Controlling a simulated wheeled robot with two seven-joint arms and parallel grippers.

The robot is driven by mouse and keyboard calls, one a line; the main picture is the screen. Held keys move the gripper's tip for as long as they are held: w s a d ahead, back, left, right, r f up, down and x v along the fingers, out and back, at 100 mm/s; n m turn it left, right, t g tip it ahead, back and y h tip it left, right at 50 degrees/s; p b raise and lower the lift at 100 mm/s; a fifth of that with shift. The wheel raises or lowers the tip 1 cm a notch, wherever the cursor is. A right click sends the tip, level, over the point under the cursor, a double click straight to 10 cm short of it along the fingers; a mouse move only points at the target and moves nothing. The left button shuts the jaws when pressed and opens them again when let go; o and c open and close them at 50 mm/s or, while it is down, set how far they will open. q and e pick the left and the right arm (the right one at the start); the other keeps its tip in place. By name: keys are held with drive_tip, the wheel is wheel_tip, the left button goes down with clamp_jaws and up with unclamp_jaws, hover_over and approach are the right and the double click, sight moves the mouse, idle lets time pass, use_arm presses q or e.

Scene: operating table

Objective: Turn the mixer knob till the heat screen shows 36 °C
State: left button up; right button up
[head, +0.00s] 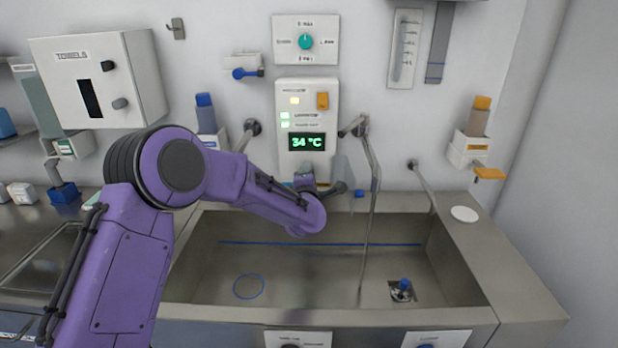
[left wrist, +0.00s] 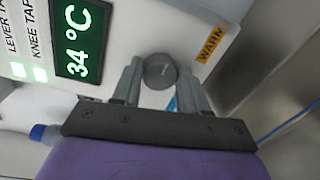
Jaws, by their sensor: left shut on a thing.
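The heat screen (head: 307,142) on the white wall panel reads 34 °C in green digits. It also shows in the left wrist view (left wrist: 78,42). The mixer knob (left wrist: 159,71) is a round grey knob below the screen, near an orange WARM label (left wrist: 211,45). My left gripper (left wrist: 160,80) has its two fingers on either side of the knob and is shut on it. In the head view my purple left arm reaches over the sink and mostly hides the knob. My right gripper is not in view.
A steel sink (head: 200,275) lies under the panel. A thin tap pipe (head: 368,210) hangs right of the arm. A towel box (head: 145,75), a blue-capped bottle (head: 205,115) and an orange-capped bottle (head: 479,117) are on the wall.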

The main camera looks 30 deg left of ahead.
use_arm(q)
drive_tip(key=shift+a+r, duration=0.1)
drive_tip(key=o, duration=1.1)
drive_tip(key=shift+c, duration=0.2)
drive_tip(key=b+v, duration=0.2)
drive_tip(key=v, duration=0.8)
drive_tip(key=shift+s+b, duration=0.3)
